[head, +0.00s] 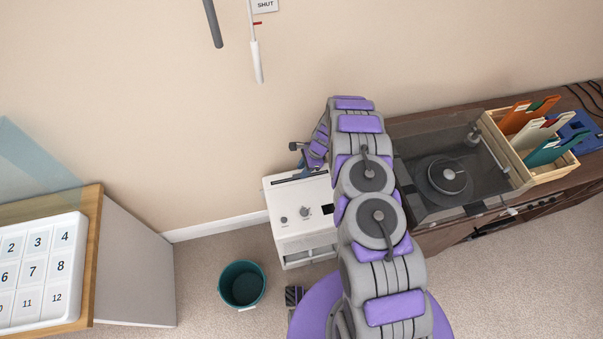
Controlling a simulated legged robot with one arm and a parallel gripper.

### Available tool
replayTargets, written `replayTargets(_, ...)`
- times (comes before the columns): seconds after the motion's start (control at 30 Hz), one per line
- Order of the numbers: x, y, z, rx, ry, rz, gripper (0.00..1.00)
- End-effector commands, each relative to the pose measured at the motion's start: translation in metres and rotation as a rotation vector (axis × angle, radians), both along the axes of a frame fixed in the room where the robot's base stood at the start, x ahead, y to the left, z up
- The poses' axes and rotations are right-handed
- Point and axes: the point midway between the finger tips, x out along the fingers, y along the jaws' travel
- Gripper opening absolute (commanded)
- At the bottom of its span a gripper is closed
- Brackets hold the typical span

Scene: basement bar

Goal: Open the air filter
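A white box-shaped appliance (290,233), which looks like the air filter unit, stands on the floor against the wall. Its top has a dark slot, and its front has two knobs and a small dark display. A recessed grey section shows low on its front; I cannot tell whether it is an open compartment. My purple and grey arm reaches over the unit and hides its right side. My gripper (297,147) is at the unit's back top edge, small and partly hidden by the arm. I cannot tell whether its fingers are apart or touching anything.
A teal bucket (242,285) stands on the carpet left of the unit. A cabinet with a calendar board (38,270) is at the left. A wooden sideboard (430,238) with a turntable (445,176) and a record crate (497,130) is at the right. Rods hang on the wall above.

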Motion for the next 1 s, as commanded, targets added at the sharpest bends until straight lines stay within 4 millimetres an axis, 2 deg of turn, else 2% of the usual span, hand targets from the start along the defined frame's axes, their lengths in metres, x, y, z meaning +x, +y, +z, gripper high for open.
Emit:
replayTargets(0.03,-0.001,0.002,-0.008,-0.001,0.001,0.000,0.34)
replayTargets(0.2,-0.001,0.008,-0.019,0.000,-0.001,-0.001,0.34)
replayTargets(0.57,-0.001,0.009,-0.022,0.000,-0.001,-0.002,0.33)
replayTargets(0.9,-0.001,0.009,-0.022,0.000,-0.001,-0.002,0.01)
replayTargets(1.0,-0.001,0.009,-0.022,-0.001,-0.002,-0.002,0.00)
